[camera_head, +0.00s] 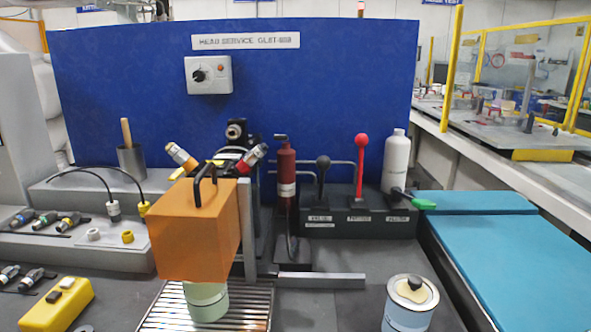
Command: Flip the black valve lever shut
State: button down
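The black valve lever (322,180) stands upright with a round black knob on top. It rises from the left end of a dark valve block (345,228) with white labels. To its right, a red-knobbed lever (360,170) also stands upright, and a green-handled lever (424,204) lies over to the right, nearly flat. My gripper is not in view.
A dark red cylinder (287,175) stands just left of the black lever, and a white bottle (397,160) stands behind the block's right end. An orange box (195,235) with a black handle stands in front left. A can (408,305) is at front right.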

aim_at(323, 164)
jog(key=k+l, duration=0.1)
jog(key=l, duration=0.3)
jog(key=k+l, duration=0.1)
jog(key=l, duration=0.65)
jog(key=k+l, duration=0.15)
jog(key=l, duration=0.25)
